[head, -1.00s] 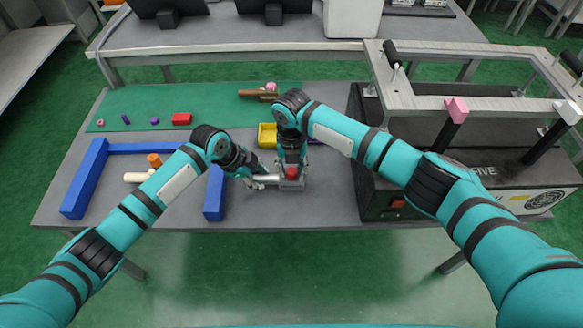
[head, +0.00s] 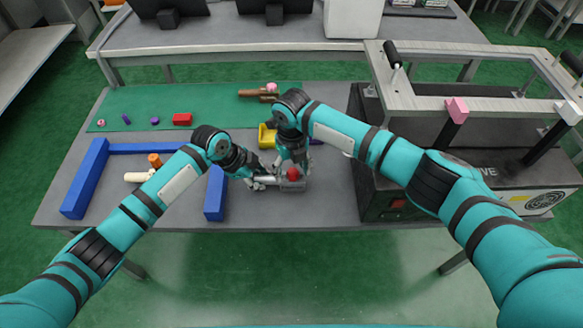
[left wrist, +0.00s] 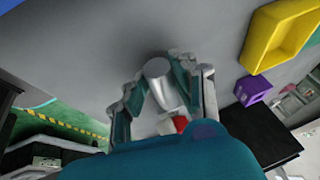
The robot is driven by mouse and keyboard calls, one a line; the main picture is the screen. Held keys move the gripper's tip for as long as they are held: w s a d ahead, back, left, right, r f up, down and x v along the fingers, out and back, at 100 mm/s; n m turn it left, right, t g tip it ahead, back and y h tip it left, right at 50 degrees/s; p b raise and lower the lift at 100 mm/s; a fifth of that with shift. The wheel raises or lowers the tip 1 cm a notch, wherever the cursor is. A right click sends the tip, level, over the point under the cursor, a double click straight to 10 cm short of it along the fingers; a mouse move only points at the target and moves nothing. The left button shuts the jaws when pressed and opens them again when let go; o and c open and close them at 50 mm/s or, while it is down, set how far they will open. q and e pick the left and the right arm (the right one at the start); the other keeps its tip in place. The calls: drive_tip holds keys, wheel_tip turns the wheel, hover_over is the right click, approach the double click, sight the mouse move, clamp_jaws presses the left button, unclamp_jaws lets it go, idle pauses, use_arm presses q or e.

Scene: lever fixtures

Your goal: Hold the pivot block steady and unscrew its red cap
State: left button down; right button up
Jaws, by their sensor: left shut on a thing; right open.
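The pivot block (head: 293,187) is a grey block on the grey table, with the red cap (head: 292,174) on its top. A silver cylindrical part (left wrist: 160,84) extends to its left. My left gripper (head: 263,182) is shut on this silver part of the pivot block; its fingers flank the cylinder in the left wrist view. The cap shows partly there (left wrist: 180,123), behind my gripper body. My right gripper (head: 292,163) is open, pointing down just above and behind the red cap. Whether its fingers touch the cap is hard to see.
A yellow bin (head: 266,136) stands behind the right gripper, with a purple block (left wrist: 253,90) near it. A blue frame (head: 86,180) lies left. A dark machine (head: 385,200) stands close right. The table front is clear.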

sight(293, 171)
drive_tip(key=shift+r, duration=0.1)
drive_tip(key=shift+r, duration=1.4)
drive_tip(key=m, duration=1.8)
drive_tip(key=shift+d, duration=0.1)
drive_tip(key=m, duration=0.5)
drive_tip(key=shift+d, duration=0.1)
